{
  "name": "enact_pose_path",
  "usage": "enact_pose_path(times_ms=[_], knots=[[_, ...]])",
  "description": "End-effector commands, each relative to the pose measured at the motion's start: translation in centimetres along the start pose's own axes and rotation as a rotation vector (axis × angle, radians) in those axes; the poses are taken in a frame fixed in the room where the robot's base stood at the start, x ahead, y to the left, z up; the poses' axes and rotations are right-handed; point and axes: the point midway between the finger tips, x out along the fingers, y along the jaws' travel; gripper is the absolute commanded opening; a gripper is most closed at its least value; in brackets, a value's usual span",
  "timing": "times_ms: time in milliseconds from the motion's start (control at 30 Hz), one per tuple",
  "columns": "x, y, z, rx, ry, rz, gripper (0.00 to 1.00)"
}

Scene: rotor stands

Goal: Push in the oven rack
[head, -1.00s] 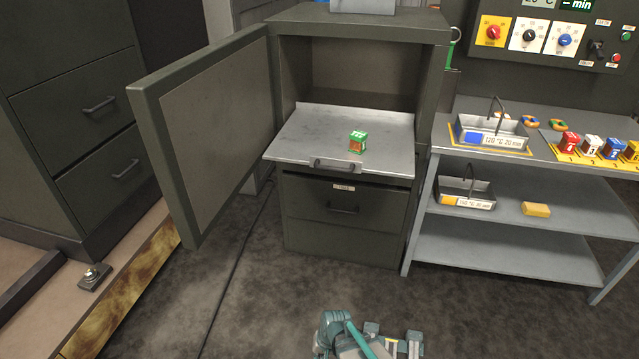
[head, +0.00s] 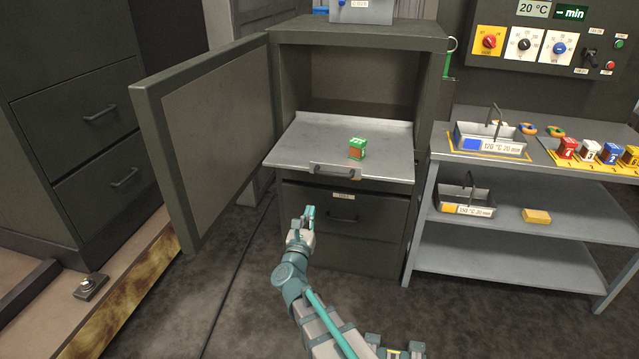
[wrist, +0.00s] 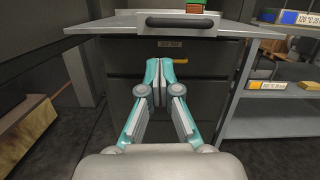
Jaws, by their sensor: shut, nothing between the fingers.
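The oven rack (head: 315,150) is a flat grey tray sticking out of the open oven cabinet (head: 350,80). Its dark handle (head: 334,171) is on the front edge; the rack's front also shows at the top of the wrist view (wrist: 110,25). A green and brown block (head: 357,149) sits on the rack. My gripper (head: 309,212) is shut and empty, below and in front of the rack, apart from it. In the wrist view my gripper's fingers (wrist: 160,90) are together, below the rack handle (wrist: 180,21).
The oven door (head: 215,140) stands open to the left. A drawer (head: 345,212) is below the rack. A grey shelf table (head: 470,240) with trays and several coloured blocks stands at the right. The floor in front is clear.

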Motion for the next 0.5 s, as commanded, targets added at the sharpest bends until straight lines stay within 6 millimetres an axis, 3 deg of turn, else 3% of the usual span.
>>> enact_pose_path(times_ms=[267,500], knots=[[1.5,-0.1,0.1,0.06,-0.006,-0.007,0.0],[5.7,0.0,0.2,0.056,-0.006,-0.008,0.0]])
